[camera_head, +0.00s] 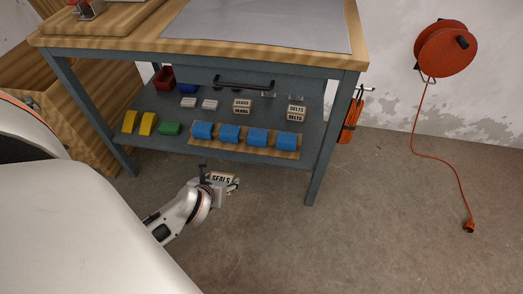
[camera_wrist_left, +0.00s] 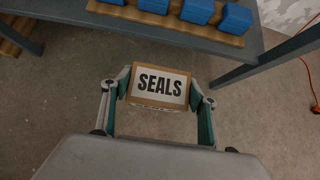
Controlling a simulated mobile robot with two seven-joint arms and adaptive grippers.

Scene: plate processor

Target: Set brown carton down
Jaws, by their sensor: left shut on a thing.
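The brown carton (camera_wrist_left: 160,86) has a white label reading SEALS, and my left gripper (camera_wrist_left: 159,92) is shut on it, one finger at each side. In the head view the carton (camera_head: 221,177) is small and partly covered by my left gripper (camera_head: 217,184). It is held in front of the workbench, below and in front of its lower shelf (camera_head: 160,142), with bare floor behind it. My right gripper is in neither view.
The lower shelf holds blue blocks (camera_head: 229,132) on a wooden board, yellow blocks (camera_head: 147,124), a green block (camera_head: 169,128) and labelled cartons (camera_head: 296,112). Bench legs (camera_head: 322,150) stand at the sides. An orange cable (camera_head: 440,162) hangs to the floor at right.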

